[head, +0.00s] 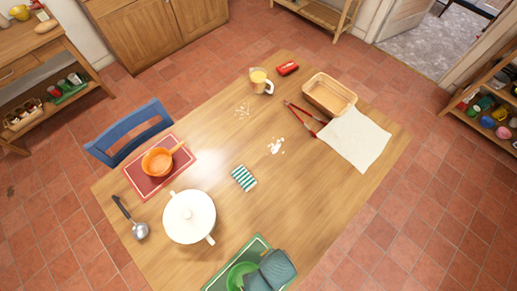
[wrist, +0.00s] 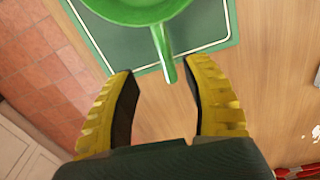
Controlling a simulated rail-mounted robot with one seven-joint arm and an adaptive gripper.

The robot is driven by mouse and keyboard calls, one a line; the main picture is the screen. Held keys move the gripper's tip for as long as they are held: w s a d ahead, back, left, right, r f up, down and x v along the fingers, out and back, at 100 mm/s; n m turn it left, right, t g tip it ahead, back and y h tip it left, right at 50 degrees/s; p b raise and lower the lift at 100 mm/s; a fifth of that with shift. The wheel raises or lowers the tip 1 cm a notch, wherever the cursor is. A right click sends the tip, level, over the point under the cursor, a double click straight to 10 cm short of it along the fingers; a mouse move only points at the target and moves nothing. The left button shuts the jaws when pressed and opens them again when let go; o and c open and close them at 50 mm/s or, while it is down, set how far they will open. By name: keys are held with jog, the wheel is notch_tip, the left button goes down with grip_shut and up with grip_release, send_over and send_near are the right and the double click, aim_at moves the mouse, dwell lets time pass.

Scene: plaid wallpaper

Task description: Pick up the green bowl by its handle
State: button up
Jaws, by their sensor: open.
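The green bowl (head: 240,275) sits on a green placemat at the front edge of the table, partly hidden by my arm in the head view. In the wrist view the bowl (wrist: 137,8) is at the top, cut off by the frame. Its handle (wrist: 163,55) points down the picture toward my gripper (wrist: 160,75). My gripper is open, with one yellow finger on each side. The handle's tip lies at or just beyond the gap between the fingertips, nearer the right finger. I cannot tell its exact depth, and nothing is held.
The green placemat (head: 222,279) lies under the bowl. A white lidded pot (head: 189,217) and a ladle (head: 140,231) stand to the left. An orange bowl (head: 157,162) is on a red placemat. A striped cloth (head: 244,178) lies mid-table.

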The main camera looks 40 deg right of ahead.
jog(key=f, duration=0.4)
jog(key=f+b, duration=0.1)
jog(key=f, duration=0.1)
jog(key=shift+w+d+f, duration=0.1)
jog(key=shift+w+d, duration=0.05)
jog(key=shift+w, duration=0.2)
grip_shut()
